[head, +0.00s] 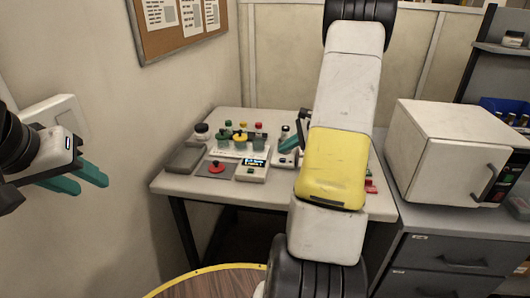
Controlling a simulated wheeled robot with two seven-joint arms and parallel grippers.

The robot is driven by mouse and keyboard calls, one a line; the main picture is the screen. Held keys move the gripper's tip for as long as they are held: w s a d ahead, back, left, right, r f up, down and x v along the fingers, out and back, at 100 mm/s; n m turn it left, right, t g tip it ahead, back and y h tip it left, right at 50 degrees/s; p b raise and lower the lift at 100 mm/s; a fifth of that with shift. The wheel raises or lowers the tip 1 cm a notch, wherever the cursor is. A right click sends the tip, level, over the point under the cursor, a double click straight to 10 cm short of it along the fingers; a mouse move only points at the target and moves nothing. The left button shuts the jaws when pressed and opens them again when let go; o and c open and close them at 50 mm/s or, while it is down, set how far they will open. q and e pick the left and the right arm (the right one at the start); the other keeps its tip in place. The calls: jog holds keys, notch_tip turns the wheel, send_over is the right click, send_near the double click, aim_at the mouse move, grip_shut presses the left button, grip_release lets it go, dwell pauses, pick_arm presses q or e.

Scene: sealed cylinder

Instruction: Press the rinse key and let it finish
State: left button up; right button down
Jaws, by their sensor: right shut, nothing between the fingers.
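A small white device with a lit display (253,164) stands at the table's front edge; its text and keys are too small to read, so I cannot tell which is the rinse key. Another white unit (285,160) sits just right of it, partly hidden by my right arm. My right gripper (285,147), with teal fingers, is shut and empty over or beside that unit; I cannot tell whether it touches. My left gripper (93,184) is open and empty, near the left wall, well away from the table.
A red knob on a grey plate (216,169), a grey block (185,159) and a rack of coloured-capped bottles (240,138) share the white table (182,185). My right arm hides the table's right part. A white oven-like box (435,150) stands on grey drawers at right.

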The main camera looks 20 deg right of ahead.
aim_at(285, 160)
jog(key=shift+f, duration=0.65)
jog(key=shift+f, duration=0.15)
dwell(1.5)
jog(key=shift+f, duration=0.25)
jog(key=shift+f, duration=0.4)
dwell(0.6)
jog(key=shift+r, duration=0.85)
jog(key=shift+r, duration=0.1)
jog(key=shift+r, duration=2.4)
